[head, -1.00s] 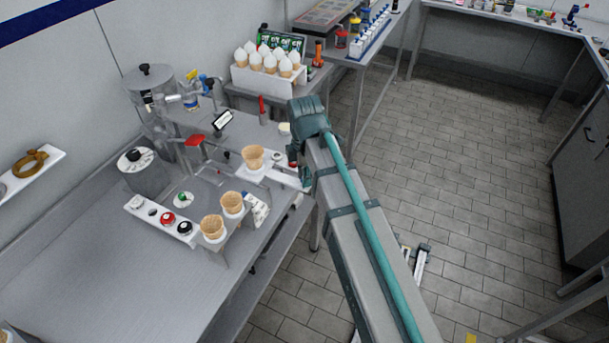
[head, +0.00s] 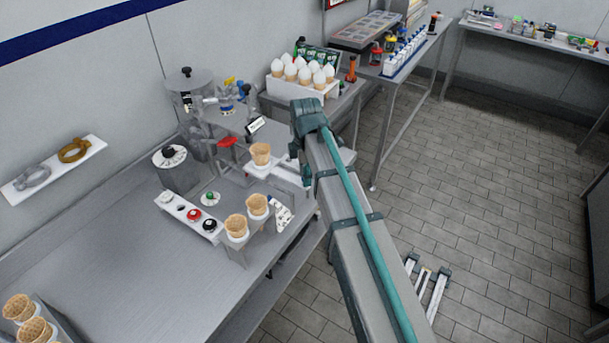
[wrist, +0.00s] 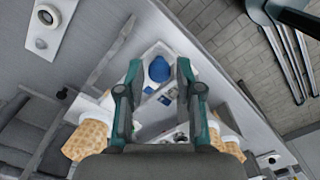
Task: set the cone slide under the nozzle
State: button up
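The cone slide (head: 257,173) is a pale plate carrying one waffle cone (head: 260,154) upright, beside the soft-serve machine (head: 192,95) with its red lever (head: 228,141). The cone stands to the right of the lever; I cannot make out the nozzle's outlet. My gripper (wrist: 158,66) points down at the slide's right end, largely hidden by my arm in the head view. In the wrist view its fingers are apart, with a blue round knob (wrist: 158,70) on a white plate between them. I see a gap beside the knob; contact is unclear.
Two cones (head: 246,215) stand in a holder at the counter's front edge, beside a white strip of knobs (head: 178,206). A white rack of filled cones (head: 295,88) stands behind. The counter's left part (head: 110,250) is mostly clear.

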jog(key=shift+o, duration=0.5)
notch_tip(320, 180, up, 12)
dwell(0.4)
